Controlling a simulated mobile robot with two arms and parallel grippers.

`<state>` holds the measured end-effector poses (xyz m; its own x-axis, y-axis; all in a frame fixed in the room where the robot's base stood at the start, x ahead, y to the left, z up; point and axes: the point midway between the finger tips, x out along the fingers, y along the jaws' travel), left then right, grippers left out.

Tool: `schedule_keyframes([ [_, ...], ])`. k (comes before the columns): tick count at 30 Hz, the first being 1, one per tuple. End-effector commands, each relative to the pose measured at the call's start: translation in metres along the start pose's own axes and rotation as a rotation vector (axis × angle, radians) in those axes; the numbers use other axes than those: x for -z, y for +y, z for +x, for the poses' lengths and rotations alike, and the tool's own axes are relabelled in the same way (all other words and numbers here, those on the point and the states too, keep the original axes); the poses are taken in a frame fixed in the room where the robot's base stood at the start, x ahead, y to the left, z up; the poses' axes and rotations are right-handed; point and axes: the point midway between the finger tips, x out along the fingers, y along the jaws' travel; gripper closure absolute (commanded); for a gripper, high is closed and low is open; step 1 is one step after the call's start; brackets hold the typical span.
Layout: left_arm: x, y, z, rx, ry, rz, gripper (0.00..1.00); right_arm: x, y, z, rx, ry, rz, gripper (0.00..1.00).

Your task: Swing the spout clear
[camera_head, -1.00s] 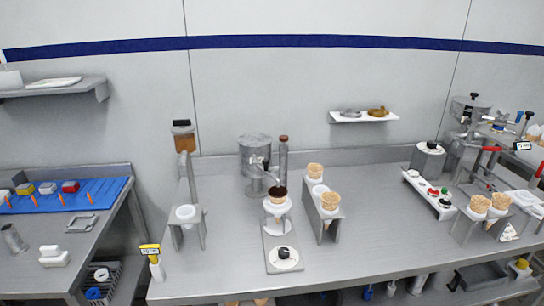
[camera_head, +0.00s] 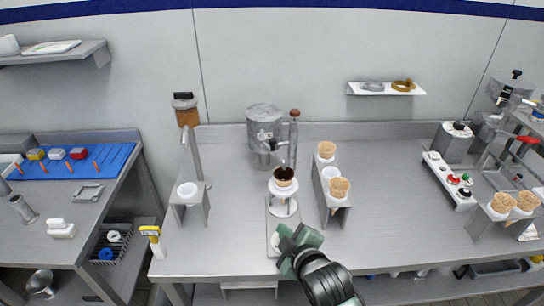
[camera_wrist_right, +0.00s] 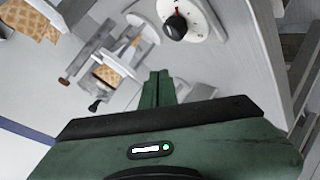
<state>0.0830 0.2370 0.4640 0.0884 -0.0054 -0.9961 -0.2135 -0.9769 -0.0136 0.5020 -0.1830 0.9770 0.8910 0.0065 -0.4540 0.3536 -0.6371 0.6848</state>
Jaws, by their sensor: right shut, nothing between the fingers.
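The grey metal dispenser (camera_head: 264,125) stands at the back of the counter, with a post topped by a brown knob (camera_head: 295,113) beside it. Its spout (camera_head: 272,145) reaches forward toward a cone with dark filling (camera_head: 284,177), which sits in a white holder (camera_head: 284,190) on a grey base plate. I cannot tell exactly whether the spout tip is over the cone. My right gripper (camera_head: 299,236) is green, shut and empty, in front of the cone holder, partly covering the plate's white dial. In the right wrist view the fingers (camera_wrist_right: 156,88) are together, below the dial's black knob (camera_wrist_right: 175,27). My left gripper is not in view.
A stand with waffle cones (camera_head: 340,187) is close right of the cone holder. A stand with a white ring (camera_head: 187,190) and a tall brown-topped post (camera_head: 187,115) are to the left. A button panel (camera_head: 452,181) is further right. Counter between them is clear.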

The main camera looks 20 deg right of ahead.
Motion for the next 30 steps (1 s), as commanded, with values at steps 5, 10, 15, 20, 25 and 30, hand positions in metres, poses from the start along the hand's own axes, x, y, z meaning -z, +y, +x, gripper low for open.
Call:
schedule_keyframes([
  [5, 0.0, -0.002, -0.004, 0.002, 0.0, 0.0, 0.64, 0.059, 0.059, 0.009, -0.207, 0.135, -0.227, 1.0],
  [10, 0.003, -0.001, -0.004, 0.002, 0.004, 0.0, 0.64, 0.089, 0.087, 0.007, -0.332, 0.189, -0.358, 1.0],
  [15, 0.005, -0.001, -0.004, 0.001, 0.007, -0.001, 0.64, 0.093, 0.092, 0.006, -0.353, 0.195, -0.383, 1.0],
  [20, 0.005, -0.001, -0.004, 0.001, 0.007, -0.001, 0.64, 0.093, 0.091, 0.006, -0.351, 0.194, -0.381, 1.0],
  [25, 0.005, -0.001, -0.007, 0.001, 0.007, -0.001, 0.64, 0.095, 0.094, 0.012, -0.35, 0.194, -0.38, 1.0],
  [30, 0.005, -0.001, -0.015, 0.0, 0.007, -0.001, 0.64, 0.103, 0.102, 0.035, -0.349, 0.194, -0.377, 1.0],
])
